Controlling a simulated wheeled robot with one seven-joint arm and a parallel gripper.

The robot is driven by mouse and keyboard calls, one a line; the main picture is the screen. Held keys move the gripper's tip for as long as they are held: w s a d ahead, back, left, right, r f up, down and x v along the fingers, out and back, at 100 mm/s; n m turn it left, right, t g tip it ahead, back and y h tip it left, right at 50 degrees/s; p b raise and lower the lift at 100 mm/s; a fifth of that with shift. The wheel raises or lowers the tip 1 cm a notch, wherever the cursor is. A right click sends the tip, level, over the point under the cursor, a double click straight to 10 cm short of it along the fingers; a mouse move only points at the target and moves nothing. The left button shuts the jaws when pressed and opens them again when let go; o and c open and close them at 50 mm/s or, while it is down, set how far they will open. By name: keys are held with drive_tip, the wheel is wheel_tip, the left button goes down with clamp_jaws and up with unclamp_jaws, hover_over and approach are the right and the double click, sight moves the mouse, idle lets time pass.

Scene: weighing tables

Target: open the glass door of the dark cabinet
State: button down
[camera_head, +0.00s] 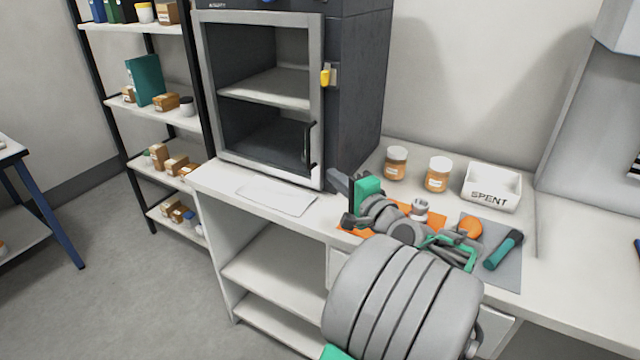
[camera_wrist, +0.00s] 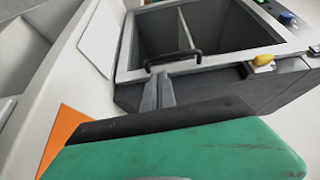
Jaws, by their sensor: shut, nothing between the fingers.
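The dark cabinet (camera_head: 357,100) stands on the bench, with a glass door in a pale grey frame (camera_head: 316,110). The door looks closed, flush with the front. Its black upright handle (camera_head: 308,145) is on the door's right side; the handle also shows in the wrist view (camera_wrist: 172,61). A yellow latch (camera_head: 325,77) sits at the door's right edge, also seen in the wrist view (camera_wrist: 263,60). My gripper (camera_head: 335,176) is shut and empty, just right of the handle's lower end. In the wrist view its fingertips (camera_wrist: 159,80) point at the handle; contact cannot be told.
A white sheet (camera_head: 275,198) lies on the bench before the cabinet. Shelves (camera_head: 160,110) stand left.

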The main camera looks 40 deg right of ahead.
drive_tip(key=w+d, duration=0.2)
drive_tip(key=w, duration=0.7)
drive_tip(key=shift+d+r+m+p, duration=0.15)
drive_tip(key=shift+d+m+p, duration=0.2)
drive_tip(key=shift+p, duration=0.1)
drive_tip(key=shift+a, duration=0.1)
